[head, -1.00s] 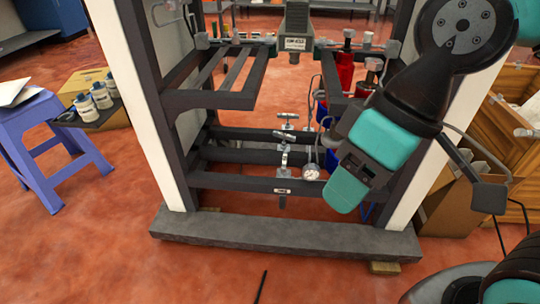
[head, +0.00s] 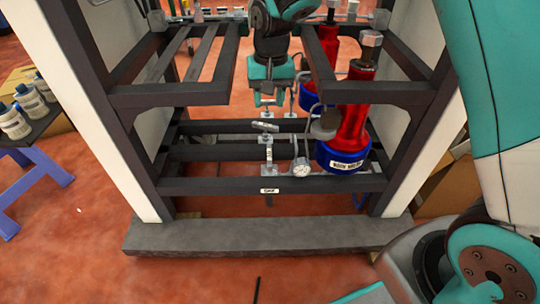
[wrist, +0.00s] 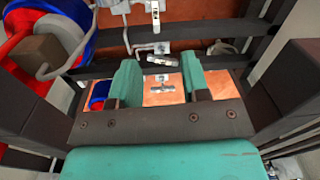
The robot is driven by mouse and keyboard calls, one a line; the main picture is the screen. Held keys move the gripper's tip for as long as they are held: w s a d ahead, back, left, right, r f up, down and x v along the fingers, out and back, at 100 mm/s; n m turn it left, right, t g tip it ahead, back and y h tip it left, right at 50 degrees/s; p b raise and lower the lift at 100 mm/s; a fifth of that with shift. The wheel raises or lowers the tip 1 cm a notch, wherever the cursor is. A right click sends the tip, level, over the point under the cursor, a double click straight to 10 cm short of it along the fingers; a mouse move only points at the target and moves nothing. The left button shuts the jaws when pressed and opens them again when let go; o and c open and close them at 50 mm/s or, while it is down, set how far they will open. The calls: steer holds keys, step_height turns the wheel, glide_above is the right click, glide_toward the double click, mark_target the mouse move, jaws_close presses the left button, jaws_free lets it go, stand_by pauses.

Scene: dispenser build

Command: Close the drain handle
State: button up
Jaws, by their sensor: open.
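My gripper (head: 268,99) is open and points down between the rails of the frame, with nothing held. In the wrist view its two teal fingers (wrist: 160,72) stand apart. A small metal T-shaped handle (head: 265,126) sits on the pipework just below the gripper in the head view. Two metal handles show between the fingers in the wrist view, an upper one (wrist: 162,61) and a lower one (wrist: 160,88). The fingers appear apart from both. The small label (head: 270,190) on the front rail is too small to read surely, so I cannot tell which is the drain handle.
A round gauge (head: 301,168) stands right of the pipework. A red cylinder with a blue base (head: 347,140) is further right. Dark upper rails (head: 170,95) flank my arm. A grey sill (head: 265,235) crosses the front, and a blue stool (head: 35,185) stands left.

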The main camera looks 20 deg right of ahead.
steer(key=m, duration=0.1)
glide_toward(269, 154)
steer(key=shift+h, duration=0.3)
steer(key=f+b, duration=0.8)
steer(key=f, duration=0.1)
steer(key=shift+a+f, duration=0.15)
steer(key=shift+a, duration=0.05)
jaws_close()
